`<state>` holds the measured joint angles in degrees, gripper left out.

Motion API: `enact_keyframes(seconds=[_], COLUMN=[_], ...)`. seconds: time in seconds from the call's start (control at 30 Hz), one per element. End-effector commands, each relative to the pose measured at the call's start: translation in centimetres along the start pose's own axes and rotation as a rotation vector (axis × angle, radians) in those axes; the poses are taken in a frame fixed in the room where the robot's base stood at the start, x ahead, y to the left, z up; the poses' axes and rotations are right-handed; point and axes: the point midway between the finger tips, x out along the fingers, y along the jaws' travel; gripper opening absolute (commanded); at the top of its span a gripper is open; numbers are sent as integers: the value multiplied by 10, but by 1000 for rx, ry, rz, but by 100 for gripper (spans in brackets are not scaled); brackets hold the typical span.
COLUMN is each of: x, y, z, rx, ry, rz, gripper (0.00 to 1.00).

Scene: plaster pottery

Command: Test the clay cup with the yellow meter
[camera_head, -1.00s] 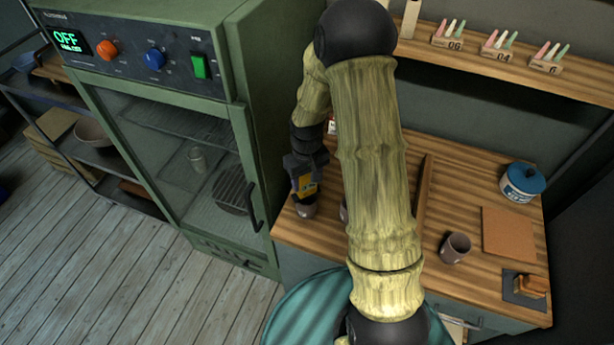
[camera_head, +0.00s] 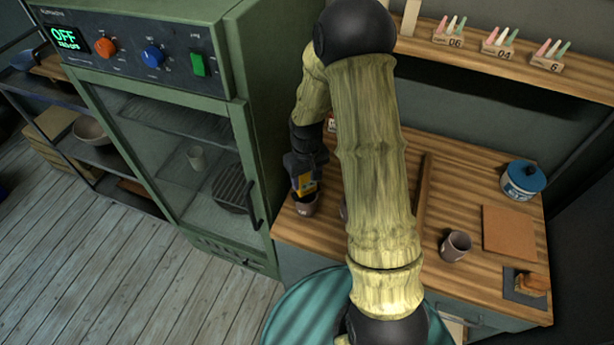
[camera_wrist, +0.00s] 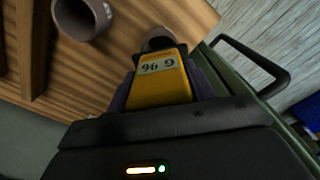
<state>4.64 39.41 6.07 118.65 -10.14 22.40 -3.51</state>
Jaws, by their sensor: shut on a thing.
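The yellow meter (camera_wrist: 160,84) is in my gripper (camera_wrist: 163,82), its body between the two fingers. Its small display shows a digit and a percent sign, upside down in the wrist view. A brown-grey clay cup (camera_wrist: 158,38) stands just past the meter's far end; that end is at or over the cup, but contact is hard to tell. In the head view my gripper (camera_head: 304,176) points down with the meter (camera_head: 306,187) above the cup (camera_head: 305,206) at the counter's left edge. A second cup (camera_wrist: 82,18) is nearby, mostly hidden by my arm in the head view.
A third cup (camera_head: 455,246) stands right on the wooden counter (camera_head: 462,180), near a brown board (camera_head: 509,232), a blue-lidded jar (camera_head: 523,181) and a sponge-like block (camera_head: 532,284). A wooden divider (camera_head: 424,195) crosses the counter. The green kiln cabinet (camera_head: 185,150), reading OFF, stands close left.

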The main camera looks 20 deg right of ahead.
Motion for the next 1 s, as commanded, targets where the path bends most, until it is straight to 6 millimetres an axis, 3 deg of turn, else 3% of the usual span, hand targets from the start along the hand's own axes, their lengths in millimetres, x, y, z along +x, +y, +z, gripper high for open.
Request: enact_keyframes(seconds=[1.0], x=[8], y=[0], z=[0], rx=[1], ry=[0], rz=[0], gripper=[34])
